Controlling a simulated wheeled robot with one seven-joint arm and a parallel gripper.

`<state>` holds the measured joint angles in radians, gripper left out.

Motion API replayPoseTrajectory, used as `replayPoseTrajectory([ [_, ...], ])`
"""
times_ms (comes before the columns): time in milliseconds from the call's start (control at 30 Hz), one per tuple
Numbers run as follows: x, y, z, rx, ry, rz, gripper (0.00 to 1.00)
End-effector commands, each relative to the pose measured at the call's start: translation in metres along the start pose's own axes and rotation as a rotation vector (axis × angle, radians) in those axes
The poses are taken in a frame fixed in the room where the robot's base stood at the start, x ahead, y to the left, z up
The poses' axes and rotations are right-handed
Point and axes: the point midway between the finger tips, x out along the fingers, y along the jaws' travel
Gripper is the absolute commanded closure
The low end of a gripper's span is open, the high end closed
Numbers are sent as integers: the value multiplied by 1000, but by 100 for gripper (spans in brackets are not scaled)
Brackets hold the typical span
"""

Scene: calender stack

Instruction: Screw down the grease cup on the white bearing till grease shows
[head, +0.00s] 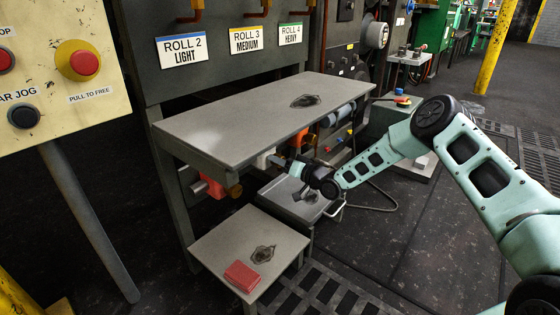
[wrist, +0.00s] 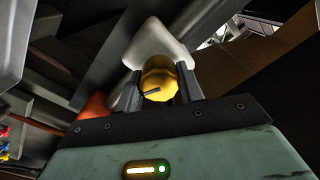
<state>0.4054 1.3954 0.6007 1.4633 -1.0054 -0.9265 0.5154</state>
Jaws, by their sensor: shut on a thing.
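The white bearing (wrist: 160,42) fills the upper middle of the wrist view, and part of it shows under the bench in the head view (head: 263,158). The brass-yellow grease cup (wrist: 160,78) sits against it, facing my wrist camera. My gripper (wrist: 161,92) is shut on the cup, with one finger on each side. A small dark bar crosses the cup's lower left. I can make out no grease at the bearing, but the fingers and cup hide part of the joint. In the head view my gripper (head: 280,162) reaches under the bench edge, and the cup is hidden.
The grey bench top (head: 220,115) overhangs my gripper. A red bearing (head: 211,186) is left of the white one, and an orange one (head: 299,138) is right. A low table (head: 225,238) with a red cloth (head: 242,276) and a grey tray (head: 325,206) stand below.

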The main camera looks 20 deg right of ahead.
Motion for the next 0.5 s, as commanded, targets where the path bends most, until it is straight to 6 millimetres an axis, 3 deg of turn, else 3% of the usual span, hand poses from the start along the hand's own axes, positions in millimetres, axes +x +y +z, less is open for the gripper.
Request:
replayPoseTrajectory([
  [500, -1, 1, 2, 91, -1, 0, 85],
])
